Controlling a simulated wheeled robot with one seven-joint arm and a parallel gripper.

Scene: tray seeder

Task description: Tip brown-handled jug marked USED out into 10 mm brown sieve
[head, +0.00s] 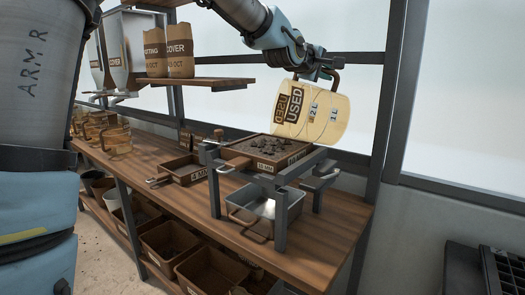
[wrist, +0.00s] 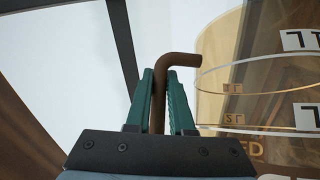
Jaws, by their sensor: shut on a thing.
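The jug marked USED (head: 322,118) is a clear, yellowish jug with a brown handle. In the head view it is tipped over on its side, mouth to the left, above the right part of the brown 10 mm sieve (head: 263,167). Dark lumps lie on the sieve mesh. My gripper (head: 320,72) is shut on the jug's brown handle. In the wrist view the two green fingers (wrist: 164,95) close around the handle (wrist: 180,60), and the jug wall (wrist: 235,85) shows at the right. I cannot tell whether anything is left inside the jug.
Other jugs (head: 115,138) stand at the bench's far left. Paper bags (head: 180,50) are on the shelf. An upright post (head: 385,110) stands close right of the jug.

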